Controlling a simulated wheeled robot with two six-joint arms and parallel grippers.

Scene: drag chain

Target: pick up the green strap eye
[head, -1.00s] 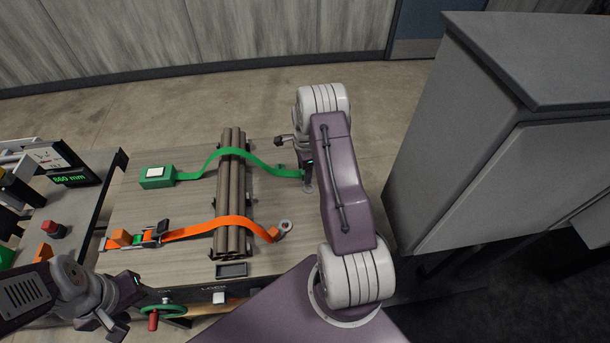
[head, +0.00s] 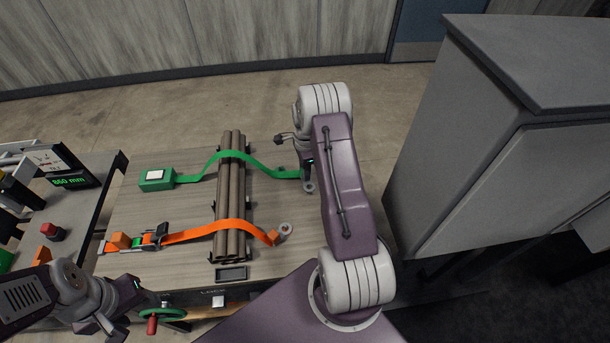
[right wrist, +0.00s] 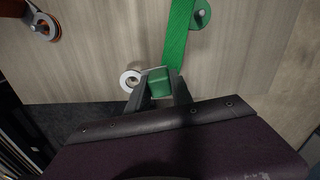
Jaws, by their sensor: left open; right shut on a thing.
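The green strap runs from the green box (head: 157,179) over the pipe bundle to my right gripper (head: 307,182). In the right wrist view the green strap (right wrist: 180,38) comes down to the green strap eye (right wrist: 158,83), which sits between the fingers of my right gripper (right wrist: 158,90). That gripper is shut on it, close to a pale metal ring (right wrist: 130,79) on the table. The fingers partly hide the eye. In the head view my left gripper (head: 142,294) is open at the lower left, near the table's front edge, away from the green strap.
The pipe bundle (head: 230,190) lies across the table (head: 180,260). An orange strap (head: 190,232) crosses it, ending near another metal ring (head: 286,228). A green handwheel (head: 165,312) is at the front. A large grey cabinet (head: 500,130) stands at the right.

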